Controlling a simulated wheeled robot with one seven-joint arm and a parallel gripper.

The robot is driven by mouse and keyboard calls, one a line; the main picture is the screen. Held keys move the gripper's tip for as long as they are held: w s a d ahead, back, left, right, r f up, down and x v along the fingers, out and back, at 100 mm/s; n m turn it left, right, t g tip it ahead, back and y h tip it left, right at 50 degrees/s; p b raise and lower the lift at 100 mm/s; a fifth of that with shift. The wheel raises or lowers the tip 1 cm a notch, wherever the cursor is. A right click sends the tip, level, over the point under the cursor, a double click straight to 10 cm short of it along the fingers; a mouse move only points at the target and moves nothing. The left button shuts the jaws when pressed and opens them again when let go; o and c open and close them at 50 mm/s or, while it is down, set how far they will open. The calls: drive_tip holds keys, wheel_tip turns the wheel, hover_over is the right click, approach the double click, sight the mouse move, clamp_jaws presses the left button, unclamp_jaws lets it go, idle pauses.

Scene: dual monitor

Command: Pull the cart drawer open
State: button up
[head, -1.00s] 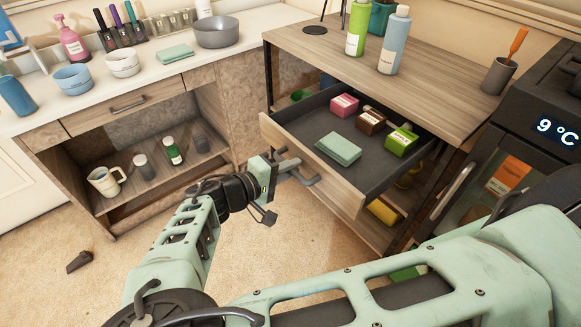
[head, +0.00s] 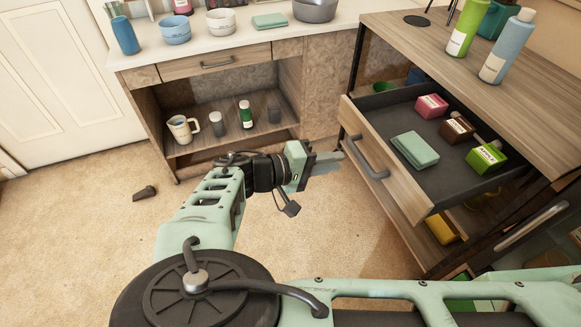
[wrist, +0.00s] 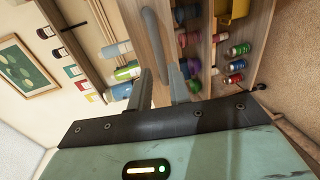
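The cart drawer (head: 428,203) has a wooden front and a dark interior, and it stands pulled well out of the wooden cart (head: 424,40). Its grey bar handle (head: 367,158) is on the front face. My gripper (head: 332,161) is to the left of the handle in the head view, apart from it. In the wrist view, the fingers (wrist: 162,90) are spread with a gap between them and nothing held. The handle (wrist: 154,38) lies ahead of them.
The drawer holds a folded green cloth (head: 414,149) and pink, brown and green boxes (head: 486,156). Bottles (head: 508,48) stand on the cart top. A counter (head: 209,47) with open shelves is at the back left.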

drive_tip(key=v, duration=0.9)
drive_tip(key=shift+a+b, duration=0.25)
drive_tip(key=shift+b, duration=0.05)
drive_tip(key=shift+s, duration=0.1)
drive_tip(key=s+d+r+g+y, duration=0.1)
drive_tip(key=s+d+g+y, duration=0.4)
drive_tip(key=d+g+y, duration=0.4)
drive_tip(key=s+d+r+n+t+y, duration=0.2)
drive_tip(key=s+d+r+y, duration=0.1)
drive_tip(key=s+r, duration=0.25)
drive_tip(key=s+d+r+n+t+y, duration=0.1)
drive_tip(key=s+d+r+n+y, duration=0.15)
drive_tip(key=s+r, duration=0.35)
wheel_tip(320, 180, up, 13)
drive_tip(key=p, duration=1.2)
drive_tip(key=shift+w+m+t+y, duration=0.25)
drive_tip(key=shift+m+t+y, duration=0.05)
drive_tip(key=shift+m+y, duration=0.15)
